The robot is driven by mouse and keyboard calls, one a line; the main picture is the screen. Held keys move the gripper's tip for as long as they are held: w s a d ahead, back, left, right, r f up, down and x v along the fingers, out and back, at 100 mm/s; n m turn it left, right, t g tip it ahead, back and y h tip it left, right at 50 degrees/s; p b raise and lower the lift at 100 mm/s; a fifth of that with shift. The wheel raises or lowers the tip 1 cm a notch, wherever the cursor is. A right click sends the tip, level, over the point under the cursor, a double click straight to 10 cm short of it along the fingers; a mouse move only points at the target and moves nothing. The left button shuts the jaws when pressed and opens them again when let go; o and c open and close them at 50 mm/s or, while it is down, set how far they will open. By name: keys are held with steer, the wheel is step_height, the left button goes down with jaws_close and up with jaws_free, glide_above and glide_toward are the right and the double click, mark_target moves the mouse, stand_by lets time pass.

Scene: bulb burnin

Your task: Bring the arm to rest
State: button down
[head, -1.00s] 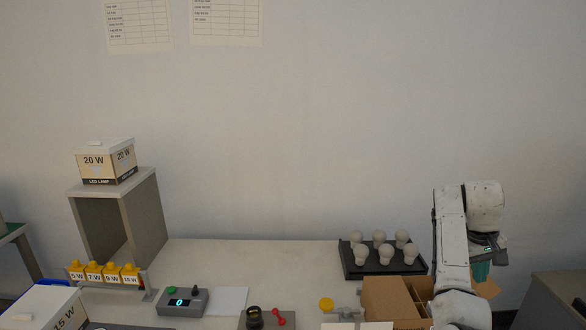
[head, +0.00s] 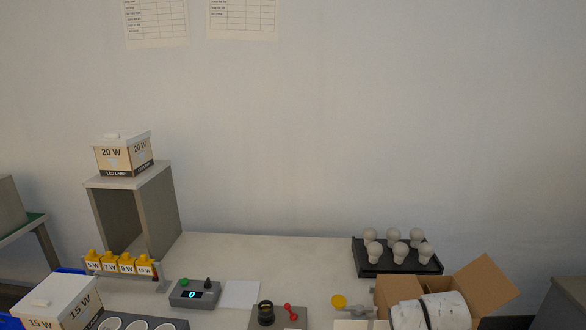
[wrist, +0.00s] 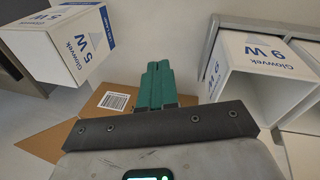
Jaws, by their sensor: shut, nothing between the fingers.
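My gripper (wrist: 155,85) shows in the wrist view with its green fingers together and nothing between them. An open cardboard flap with a barcode label (wrist: 114,101) lies beyond and left of it. In the head view only white links of my arm show, low at the bottom right, in front of the open cardboard carton (head: 487,284). My gripper is not visible there.
The wrist view shows a "5 W" box (wrist: 60,46) at upper left and a "9 W" box (wrist: 262,75) at right. The head view shows a black tray (head: 367,267) with several bulbs, a tester (head: 194,294), a shelf (head: 165,215) and a "15 W" box (head: 55,302).

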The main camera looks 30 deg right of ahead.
steer(key=s+a+f, duration=0.1)
steer(key=s+a, duration=0.1)
steer(key=a, duration=0.2)
steer(key=s+a+f+n, duration=0.1)
steer(key=s+a+f, duration=0.1)
steer(key=s+a, duration=0.1)
steer(key=s+a+f+n+y, duration=0.1)
steer(key=s+a+f, duration=0.1)
steer(key=a, duration=0.4)
steer(key=shift+s+a+f+t+b, duration=0.1)
steer(key=shift+s+t+b, duration=0.2)
steer(key=shift+t+b, duration=0.1)
steer(key=s+a+n+y, duration=0.1)
steer(key=s+a, duration=0.6)
steer(key=a, duration=0.1)
steer(key=shift+s+a+y, duration=0.25)
steer(key=shift+s+y, duration=0.05)
steer(key=shift+s, duration=0.1)
steer(key=shift+s+d, duration=0.1)
